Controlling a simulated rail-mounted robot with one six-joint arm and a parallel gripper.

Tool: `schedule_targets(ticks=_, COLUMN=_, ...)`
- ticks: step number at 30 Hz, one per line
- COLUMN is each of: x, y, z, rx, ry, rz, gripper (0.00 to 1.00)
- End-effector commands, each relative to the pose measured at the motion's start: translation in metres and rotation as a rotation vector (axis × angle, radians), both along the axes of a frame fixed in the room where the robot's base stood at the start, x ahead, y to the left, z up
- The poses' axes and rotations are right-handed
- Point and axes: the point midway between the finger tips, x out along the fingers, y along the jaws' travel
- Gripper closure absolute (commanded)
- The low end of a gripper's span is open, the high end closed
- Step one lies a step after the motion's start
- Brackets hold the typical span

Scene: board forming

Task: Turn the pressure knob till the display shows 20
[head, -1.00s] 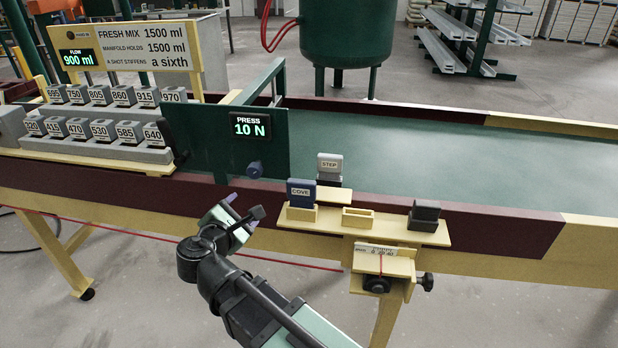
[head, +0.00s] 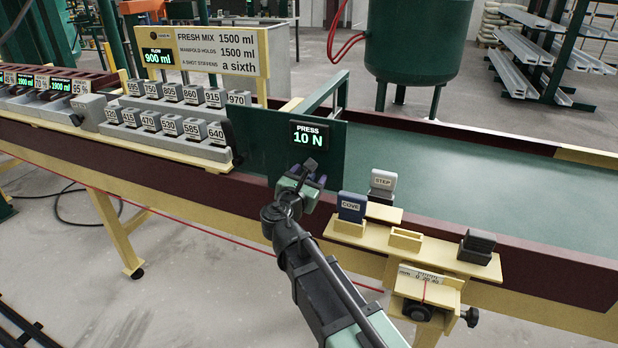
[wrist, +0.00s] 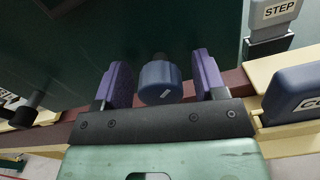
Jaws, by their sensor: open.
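The press display (head: 309,135) on the dark green panel (head: 262,150) reads 10 N in the head view. The blue pressure knob (wrist: 158,82) shows in the wrist view, with a small pale mark on it. It sits between the two purple fingers of my gripper (wrist: 160,85), with a gap on each side. My gripper is open around the knob and holds nothing. In the head view my gripper (head: 304,178) is in front of the panel below the display and hides the knob.
The blue COVE block (head: 351,207) and grey STEP block (head: 383,181) stand just right of my gripper. A dark block (head: 477,246) is on the same ledge. Numbered grey blocks (head: 172,125) and a FLOW display (head: 163,57) reading 900 ml are at left.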

Motion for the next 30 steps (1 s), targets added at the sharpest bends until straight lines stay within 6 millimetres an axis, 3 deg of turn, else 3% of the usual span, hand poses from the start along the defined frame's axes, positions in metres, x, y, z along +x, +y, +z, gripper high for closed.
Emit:
schedule_targets(ticks=8, x=0.0026, y=-0.0011, z=0.0000, rx=0.000, ry=0.000, rz=0.001, gripper=0.37)
schedule_targets(ticks=15, x=0.0023, y=-0.0010, z=0.0000, rx=0.001, ry=-0.001, rz=0.001, gripper=0.73)
schedule_targets(ticks=18, x=0.0023, y=-0.0010, z=0.0000, rx=0.001, ry=0.000, rz=0.000, gripper=0.84)
schedule_targets(ticks=30, x=0.0022, y=-0.0010, z=-0.0001, rx=0.075, ry=-0.028, rz=0.000, gripper=0.84)
